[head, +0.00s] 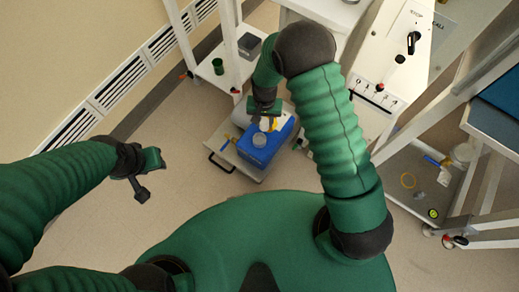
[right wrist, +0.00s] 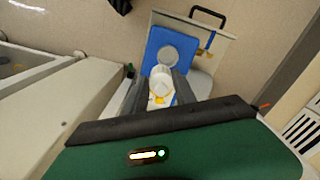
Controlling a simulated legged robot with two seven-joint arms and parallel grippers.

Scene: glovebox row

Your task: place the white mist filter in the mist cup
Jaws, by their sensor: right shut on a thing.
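My right gripper (head: 264,112) is shut on a small white cylinder, which looks like the mist filter (right wrist: 161,80). In the right wrist view it sits between the two dark fingers, with some yellow just below it. Beyond it is a blue block (right wrist: 155,43) with a pale round cup (right wrist: 173,57) on its top, which looks like the mist cup. In the head view the gripper is just above the blue block (head: 262,158), and the cup (head: 259,140) lies close below the filter. I cannot tell whether they touch. My left gripper (head: 148,176) is empty, its fingers apart, over bare floor.
The blue block stands on a low pale platform (head: 222,145) with a black handle. A white shelf rack behind holds a green cup (head: 218,66) and a grey bin (head: 249,45). A white cabinet with knobs (head: 372,90) is at right. The floor at left is clear.

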